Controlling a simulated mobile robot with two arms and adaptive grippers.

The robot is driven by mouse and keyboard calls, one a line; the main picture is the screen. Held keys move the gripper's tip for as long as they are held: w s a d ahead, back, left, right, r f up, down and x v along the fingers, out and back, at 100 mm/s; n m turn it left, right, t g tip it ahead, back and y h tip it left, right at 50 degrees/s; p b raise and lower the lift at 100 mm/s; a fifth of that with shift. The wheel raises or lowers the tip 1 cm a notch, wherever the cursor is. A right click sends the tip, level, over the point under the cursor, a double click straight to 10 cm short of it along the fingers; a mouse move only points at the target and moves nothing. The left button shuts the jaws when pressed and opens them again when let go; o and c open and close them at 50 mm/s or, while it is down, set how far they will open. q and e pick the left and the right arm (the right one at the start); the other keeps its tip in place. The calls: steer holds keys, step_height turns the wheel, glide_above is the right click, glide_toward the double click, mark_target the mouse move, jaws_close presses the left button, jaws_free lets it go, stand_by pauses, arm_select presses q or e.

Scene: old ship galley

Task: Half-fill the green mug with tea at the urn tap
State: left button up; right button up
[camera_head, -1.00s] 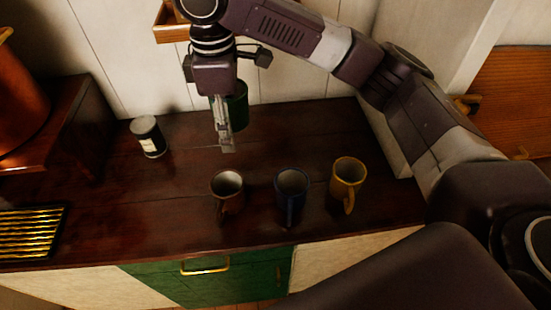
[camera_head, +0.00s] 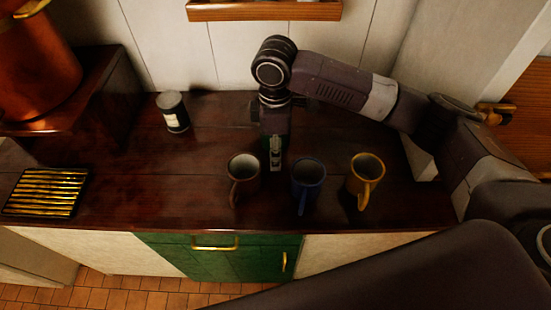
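The copper urn (camera_head: 38,75) stands on a raised dark wooden stand at the upper left, cut off by the picture's edge. No tap shows on the part in view. My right gripper (camera_head: 276,160) points down over the counter, just behind the row of mugs between the brown and blue ones. Whether the fingers are closed on anything cannot be made out. My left gripper is out of view.
A brown mug (camera_head: 243,170), a blue mug (camera_head: 308,176) and a yellow mug (camera_head: 367,172) stand near the counter's front edge. A brass slatted grille (camera_head: 46,192) lies at the left. The counter's middle left is clear.

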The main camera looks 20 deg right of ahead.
steer(key=shift+f+p, duration=0.3)
steer(key=shift+f, duration=2)
steer(key=shift+f, duration=0.1)
steer(key=o, duration=1.5)
steer(key=shift+c, duration=0.2)
steer(key=shift+o, duration=0.2)
